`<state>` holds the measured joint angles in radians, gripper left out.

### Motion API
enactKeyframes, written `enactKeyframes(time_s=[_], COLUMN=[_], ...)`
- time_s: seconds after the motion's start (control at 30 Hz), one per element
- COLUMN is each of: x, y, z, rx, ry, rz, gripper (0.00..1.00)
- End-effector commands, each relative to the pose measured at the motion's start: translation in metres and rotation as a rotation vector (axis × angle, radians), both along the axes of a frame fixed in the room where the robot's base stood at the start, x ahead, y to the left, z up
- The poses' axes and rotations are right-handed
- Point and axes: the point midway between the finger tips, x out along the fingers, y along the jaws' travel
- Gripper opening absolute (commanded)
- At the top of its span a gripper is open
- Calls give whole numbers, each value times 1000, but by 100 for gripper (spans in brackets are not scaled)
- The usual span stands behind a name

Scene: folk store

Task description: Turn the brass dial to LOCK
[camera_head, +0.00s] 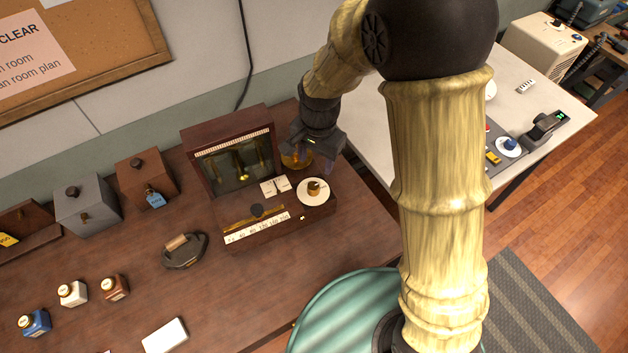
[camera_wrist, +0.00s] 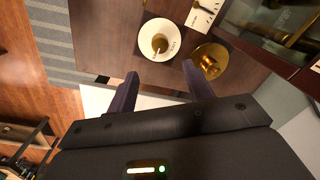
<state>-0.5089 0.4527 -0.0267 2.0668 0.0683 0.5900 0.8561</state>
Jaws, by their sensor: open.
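The brass dial (camera_head: 314,187) is a small knob on a round white face, on the wooden base of a glass-fronted balance (camera_head: 229,150). In the wrist view, the brass dial (camera_wrist: 160,43) shows its white face with small dark marks, too small to read. My gripper (camera_head: 315,152) is at the right side of the balance, by the round brass pan (camera_head: 296,158). In the wrist view, my gripper (camera_wrist: 160,68) is open and empty. Its fingertips are below the dial in the picture, apart from it. The brass pan (camera_wrist: 209,62) shows near the right finger.
Small white cards (camera_head: 275,186) and a numbered slide scale (camera_head: 257,228) are on the balance base. An iron-like tool (camera_head: 184,250), small bottles (camera_head: 72,293) and boxes (camera_head: 87,205) stand to the left. A white table (camera_head: 372,124) is at right.

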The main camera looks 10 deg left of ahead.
Motion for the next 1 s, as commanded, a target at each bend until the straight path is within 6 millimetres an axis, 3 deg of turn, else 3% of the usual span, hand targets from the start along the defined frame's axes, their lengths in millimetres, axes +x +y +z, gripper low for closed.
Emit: enactKeyframes(time_s=[0.6,0.8,1.0], x=[1,2,2], y=[3,4,4], z=[-93,-107,-109], rx=[-1,0,0], ry=[2,0,-1], rz=[1,1,1], gripper=[52,52,52])
